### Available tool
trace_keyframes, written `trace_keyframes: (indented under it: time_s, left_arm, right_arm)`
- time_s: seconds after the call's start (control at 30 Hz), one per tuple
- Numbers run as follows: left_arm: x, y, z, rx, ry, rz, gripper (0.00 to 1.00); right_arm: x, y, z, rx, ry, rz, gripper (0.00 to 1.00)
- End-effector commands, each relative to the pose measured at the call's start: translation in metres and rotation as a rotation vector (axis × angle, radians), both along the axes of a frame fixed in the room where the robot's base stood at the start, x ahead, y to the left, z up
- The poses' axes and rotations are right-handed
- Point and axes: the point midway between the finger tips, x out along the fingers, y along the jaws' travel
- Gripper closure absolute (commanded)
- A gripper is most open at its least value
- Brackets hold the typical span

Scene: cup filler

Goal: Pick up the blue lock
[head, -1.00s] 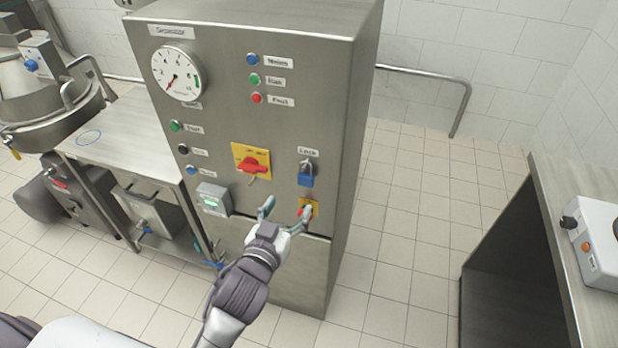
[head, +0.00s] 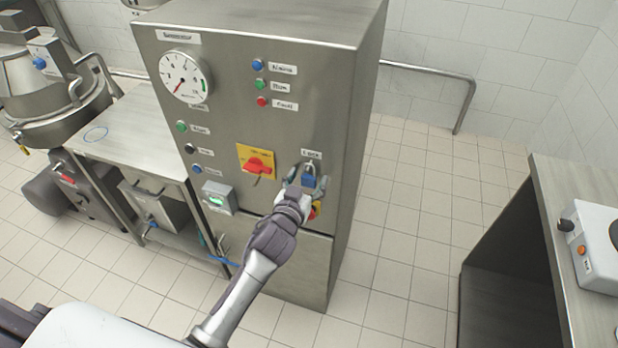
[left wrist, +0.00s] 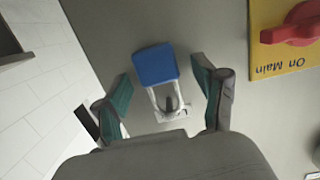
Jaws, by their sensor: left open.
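The blue lock (head: 308,180) is a small padlock with a blue body and a metal shackle. It hangs on the front of the steel cabinet, under a label. In the left wrist view the lock's blue body (left wrist: 156,65) and its shackle lie between the two fingers. My left gripper (head: 305,183) is open, with one finger on each side of the lock. In the left wrist view the left gripper (left wrist: 162,92) shows a gap between each finger and the lock. My right gripper is not in view.
A red rotary switch on a yellow plate (head: 243,152) sits left of the lock. A grey box with a green display (head: 219,197) is lower left. A yellow-backed knob (head: 317,207) is just below the gripper. A steel counter (head: 592,175) stands at right.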

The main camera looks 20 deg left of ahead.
Motion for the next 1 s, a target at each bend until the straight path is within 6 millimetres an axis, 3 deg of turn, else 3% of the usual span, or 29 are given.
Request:
trace_keyframes:
  time_s: [0.13,0.53,0.8,1.0]
  left_arm:
    - [0.0,0.0,0.0,0.0,0.0,0.0,0.32]
    - [0.0,0.0,0.0,0.0,-0.001,0.0,0.97]
    - [0.0,0.0,0.002,0.0,-0.002,0.0,0.97]
    - [-0.001,0.0,0.017,0.0,-0.005,-0.001,0.97]
  right_arm:
    - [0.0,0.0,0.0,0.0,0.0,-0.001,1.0]
    - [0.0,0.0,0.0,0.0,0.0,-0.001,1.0]
    - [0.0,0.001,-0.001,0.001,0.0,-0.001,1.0]
    - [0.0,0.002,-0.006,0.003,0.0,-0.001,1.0]
